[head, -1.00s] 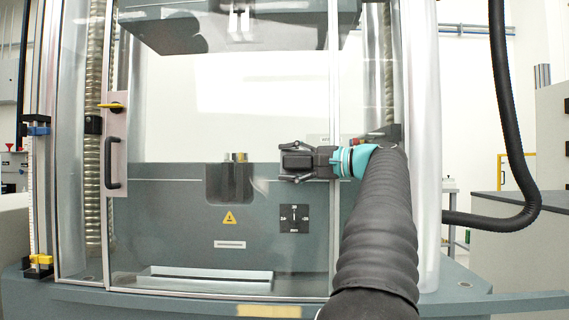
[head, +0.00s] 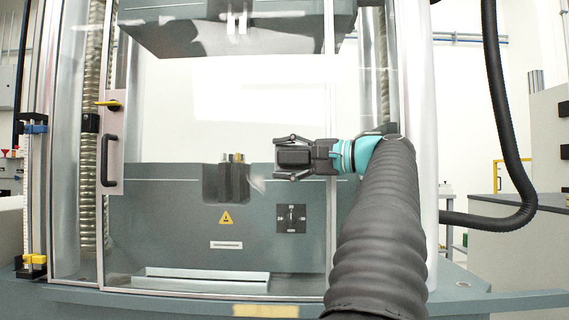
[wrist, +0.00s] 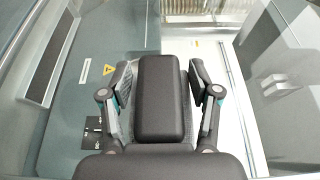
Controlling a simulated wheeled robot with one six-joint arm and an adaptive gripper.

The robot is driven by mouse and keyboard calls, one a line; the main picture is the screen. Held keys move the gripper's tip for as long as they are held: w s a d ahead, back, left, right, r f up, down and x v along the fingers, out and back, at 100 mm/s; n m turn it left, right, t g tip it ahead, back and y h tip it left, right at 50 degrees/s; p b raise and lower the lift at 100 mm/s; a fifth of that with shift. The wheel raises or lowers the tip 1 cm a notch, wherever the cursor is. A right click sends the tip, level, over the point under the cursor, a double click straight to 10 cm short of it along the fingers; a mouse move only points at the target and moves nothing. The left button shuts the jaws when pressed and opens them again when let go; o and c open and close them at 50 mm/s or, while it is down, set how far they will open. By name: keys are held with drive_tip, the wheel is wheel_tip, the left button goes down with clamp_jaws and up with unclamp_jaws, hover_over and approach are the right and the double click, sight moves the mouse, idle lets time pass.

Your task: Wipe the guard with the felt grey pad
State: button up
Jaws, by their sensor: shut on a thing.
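The guard (head: 180,120) is the clear framed panel across the front of the testing machine. It also shows as glass around my gripper in the wrist view. My gripper (head: 293,157) is in front of the guard's right part, pointing left. Its fingers are closed around a dark grey block, which I take for the felt grey pad (wrist: 163,95). The pad sits between the two fingers in the wrist view. I cannot tell whether the pad touches the guard. The pad's far face is hidden.
The guard has a black handle (head: 108,160) and a yellow latch (head: 108,103) on its left edge. Behind it stand a lower grip fixture (head: 226,182) and an upper crosshead (head: 180,30). A thick black hose (head: 512,130) hangs at the right.

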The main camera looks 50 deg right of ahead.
sight(279, 158)
idle(0.3)
drive_tip(key=shift+s+a+b, duration=0.5)
drive_tip(key=shift+s+a, duration=0.45)
drive_tip(key=shift+a, duration=0.2)
